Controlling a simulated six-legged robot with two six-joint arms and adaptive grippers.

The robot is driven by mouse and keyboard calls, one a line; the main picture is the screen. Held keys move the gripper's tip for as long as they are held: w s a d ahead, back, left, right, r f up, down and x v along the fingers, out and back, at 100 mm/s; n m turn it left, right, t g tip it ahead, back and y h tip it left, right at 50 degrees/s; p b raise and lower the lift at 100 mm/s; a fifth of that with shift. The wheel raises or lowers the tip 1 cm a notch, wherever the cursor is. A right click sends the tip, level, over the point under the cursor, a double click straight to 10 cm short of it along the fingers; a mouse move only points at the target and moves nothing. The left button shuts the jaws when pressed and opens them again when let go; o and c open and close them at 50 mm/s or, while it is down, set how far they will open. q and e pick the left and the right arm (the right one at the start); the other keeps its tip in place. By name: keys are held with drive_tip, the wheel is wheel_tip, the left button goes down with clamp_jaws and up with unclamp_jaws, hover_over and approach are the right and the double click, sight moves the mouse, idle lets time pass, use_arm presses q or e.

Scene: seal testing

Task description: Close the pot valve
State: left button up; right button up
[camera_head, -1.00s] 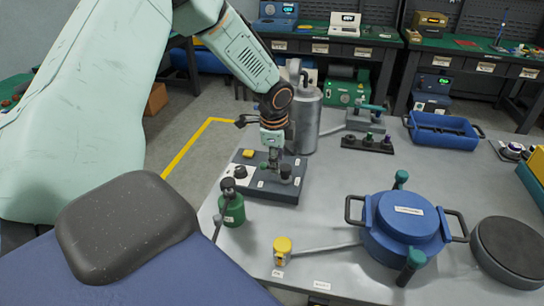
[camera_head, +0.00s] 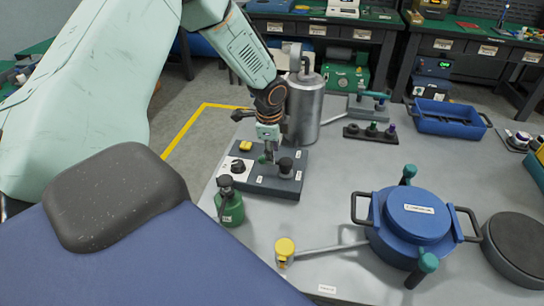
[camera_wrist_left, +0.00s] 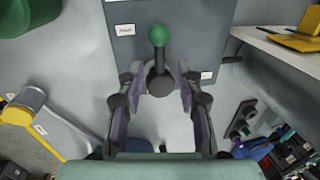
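A dark control box (camera_head: 275,185) lies on the grey table in the head view. A lever with a green ball (camera_wrist_left: 160,35) rises from its round dark base (camera_wrist_left: 160,82) in the wrist view. My left gripper (camera_head: 268,157) is over the box; in the wrist view its fingers (camera_wrist_left: 157,80) are apart, one on each side of the lever's base. I cannot tell whether they touch it. The blue pot (camera_head: 412,225) stands to the right, lid on. A pipe runs from it to a yellow-capped fitting (camera_head: 285,250). No label reading "pot valve" is legible. My right gripper is not in view.
A green bottle (camera_head: 229,205) stands near the box's left front. A metal cylinder (camera_head: 305,108) stands just behind the box. A black holder (camera_head: 370,132) and blue tray (camera_head: 445,117) are further back. A dark round disc (camera_head: 517,248) is at the right.

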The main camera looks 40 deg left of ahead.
use_arm(q)
drive_tip(key=shift+w+d+f, duration=0.1)
drive_tip(key=shift+f, duration=0.55)
drive_tip(key=shift+w+d+f, duration=0.1)
drive_tip(key=shift+f, duration=0.5)
drive_tip(key=shift+a, duration=0.1)
drive_tip(key=shift+a, duration=0.1)
drive_tip(key=shift+a, duration=0.1)
drive_tip(key=shift+c, duration=0.3)
drive_tip(key=shift+f, duration=0.1)
drive_tip(key=shift+c, duration=0.7)
clamp_jaws()
